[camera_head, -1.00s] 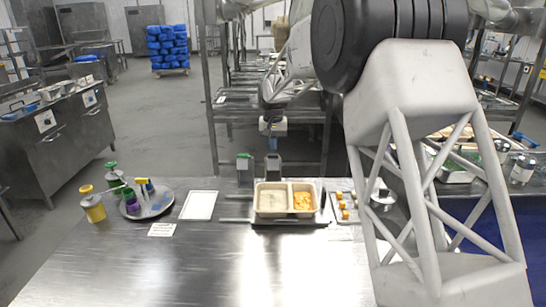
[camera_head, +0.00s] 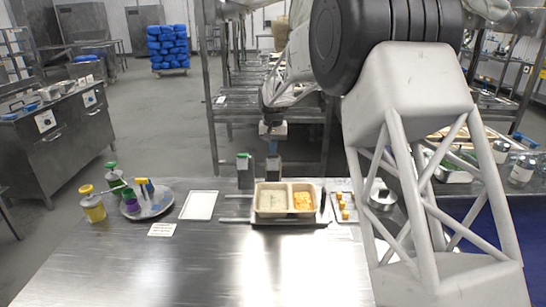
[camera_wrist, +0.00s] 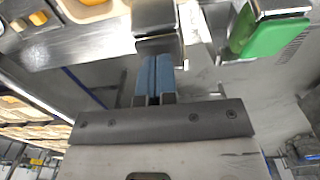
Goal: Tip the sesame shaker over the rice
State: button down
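The sesame shaker appears to be the dark grey box-shaped container (camera_head: 273,168) behind the food tray, upright in the head view. My gripper (camera_head: 272,150) is directly above it, pointing down. In the wrist view my blue fingers (camera_wrist: 155,82) are close together and meet the container's top (camera_wrist: 157,22); they look shut on it, though the grip point is partly hidden. The two-compartment tray (camera_head: 287,186) holds pale rice (camera_head: 271,201) on the left and orange food (camera_head: 303,200) on the right. The tray is just in front of the container.
A green-topped container (camera_head: 244,170) stands just left of the held one; its green top also shows in the wrist view (camera_wrist: 275,35). A white board (camera_head: 200,205), a round tray (camera_head: 148,205) with bottles and a yellow bottle (camera_head: 93,206) are left.

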jog(key=shift+s+f, duration=0.3)
jog(key=shift+f, duration=0.55)
jog(key=shift+s+f, duration=0.3)
jog(key=shift+f, duration=0.5)
jog(key=shift+s+f, duration=0.3)
jog(key=shift+f, duration=0.55)
jog(key=shift+w+r, duration=0.1)
jog(key=shift+r, duration=0.1)
dwell(0.6)
jog(key=shift+w+r, duration=0.25)
jog(key=shift+r, duration=0.75)
jog(key=shift+w+r, duration=0.3)
jog(key=shift+r, duration=0.75)
jog(key=shift+w+r, duration=0.25)
jog(key=shift+r, duration=0.75)
notch_tip(320, 180, up, 7)
jog(key=shift+f, duration=0.2)
jog(key=shift+f, duration=0.15)
send_over(273, 158)
jog(key=w, duration=0.1)
jog(key=shift+w+f, duration=0.15)
jog(key=shift+f, duration=3)
